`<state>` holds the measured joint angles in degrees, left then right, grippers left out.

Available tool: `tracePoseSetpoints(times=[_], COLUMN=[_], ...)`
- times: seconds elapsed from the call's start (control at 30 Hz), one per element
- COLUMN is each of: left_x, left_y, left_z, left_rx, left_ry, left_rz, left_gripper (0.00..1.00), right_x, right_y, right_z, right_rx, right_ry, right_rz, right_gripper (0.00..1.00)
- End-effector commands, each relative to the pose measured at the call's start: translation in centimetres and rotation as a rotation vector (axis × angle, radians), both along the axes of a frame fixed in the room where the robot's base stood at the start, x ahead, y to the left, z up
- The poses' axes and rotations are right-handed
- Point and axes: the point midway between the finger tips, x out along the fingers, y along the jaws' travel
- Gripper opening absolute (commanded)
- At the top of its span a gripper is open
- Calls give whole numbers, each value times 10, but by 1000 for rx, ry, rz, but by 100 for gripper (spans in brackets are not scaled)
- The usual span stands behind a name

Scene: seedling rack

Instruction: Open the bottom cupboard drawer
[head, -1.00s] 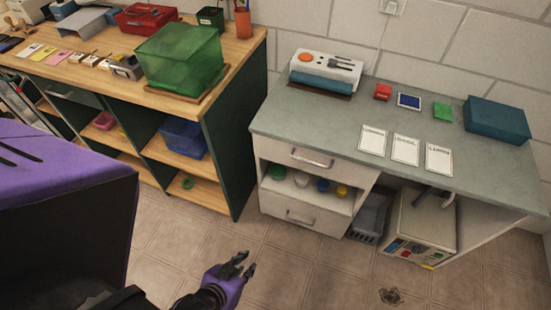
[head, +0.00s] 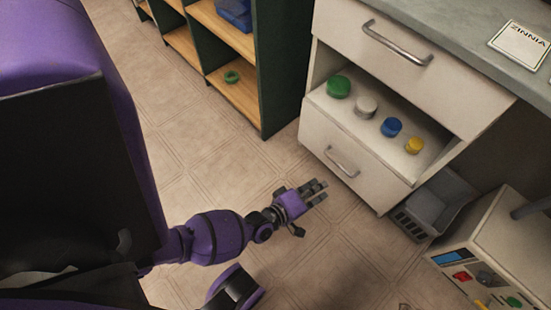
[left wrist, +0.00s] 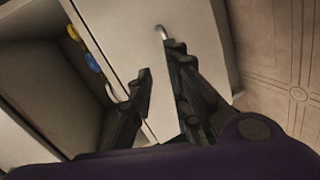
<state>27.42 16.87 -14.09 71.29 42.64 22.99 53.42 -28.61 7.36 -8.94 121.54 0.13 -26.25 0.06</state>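The bottom drawer (head: 368,168) of the white cupboard is shut, with its front below an open shelf. Its metal handle (head: 342,162) shows in the head view. My left gripper (head: 308,206) is in front of the drawer, lower in the picture than the handle and apart from it. In the left wrist view my left gripper (left wrist: 158,60) has its fingers spread with nothing between them. The white drawer front (left wrist: 130,30) lies beyond the fingertips there, and part of the handle (left wrist: 162,32) shows just past them. My right gripper is out of view.
Green (head: 339,86), white, blue and yellow (head: 414,145) lidded items stand on the open shelf above the drawer. An upper drawer (head: 395,70) is shut. A grey bin (head: 436,203) and a white device (head: 490,250) stand right. A wooden shelf unit stands left. Floor around my gripper is clear.

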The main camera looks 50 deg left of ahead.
Motion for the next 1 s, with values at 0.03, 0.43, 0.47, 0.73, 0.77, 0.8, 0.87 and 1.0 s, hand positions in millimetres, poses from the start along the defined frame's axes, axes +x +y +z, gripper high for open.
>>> tracePoseSetpoints(times=[0.03, 0.43, 0.47, 0.73, 0.77, 0.8, 0.87, 1.0], left_x=[17, 84, 89, 130, 133, 137, 142, 148], left_y=[4, 18, 18, 17, 17, 17, 16, 16], left_z=[-29, -50, -51, -60, -61, -62, -63, -63], left_rx=[-40, -179, -179, -175, -175, -175, -175, -174], left_ry=[-10, -86, -86, -84, -84, -83, -82, -82], left_rz=[28, 126, 126, 124, 124, 124, 124, 124], left_gripper=[17, 17, 17, 17, 17, 17, 17, 17], right_x=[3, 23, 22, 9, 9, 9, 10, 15], right_y=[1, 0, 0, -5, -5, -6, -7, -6], right_z=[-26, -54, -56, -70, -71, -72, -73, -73], right_rx=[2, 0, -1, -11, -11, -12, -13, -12], right_ry=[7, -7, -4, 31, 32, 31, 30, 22], right_rz=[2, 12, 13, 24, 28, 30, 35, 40], right_gripper=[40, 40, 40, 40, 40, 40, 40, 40])
